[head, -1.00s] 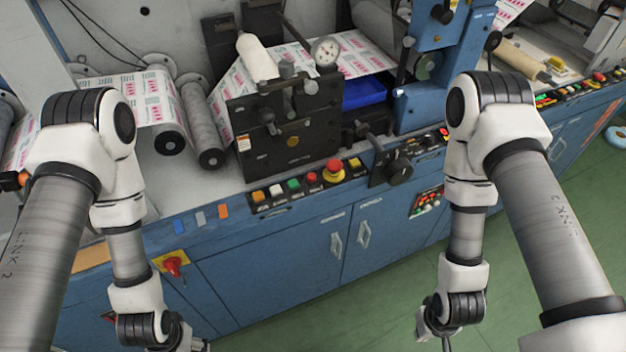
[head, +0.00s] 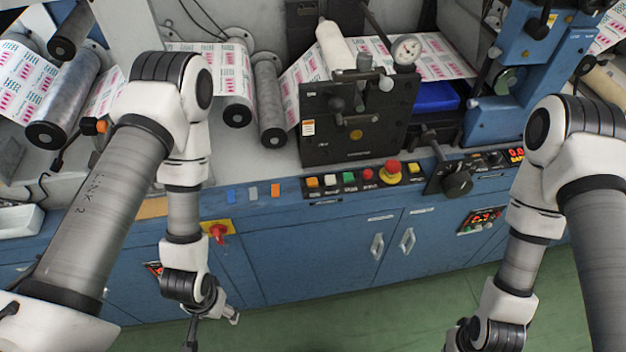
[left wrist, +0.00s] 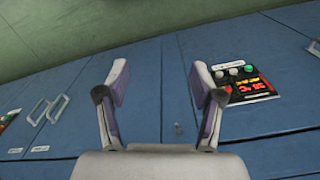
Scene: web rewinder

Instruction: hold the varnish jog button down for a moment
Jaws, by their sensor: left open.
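No label is legible, so I cannot tell which button is the varnish jog button. A black button strip (head: 330,193) on the console front carries orange, white, green, red and yellow buttons and a red mushroom button (head: 391,171). My left gripper (head: 212,331) is low in front of the blue cabinet, apart from every button. In the left wrist view its fingers (left wrist: 160,85) are open and empty, facing the doors. A small panel (left wrist: 241,83) with round buttons and a red display is right of them; my left arm partly hides it in the head view (head: 154,269). My right gripper is out of frame.
A red rotary switch on a yellow plate (head: 218,230) is on the cabinet front. Another display panel (head: 480,220) is at right. Door handles (head: 377,246) stick out. Printed web and rollers (head: 270,105) lie behind the console. Green floor (head: 330,320) in front is clear.

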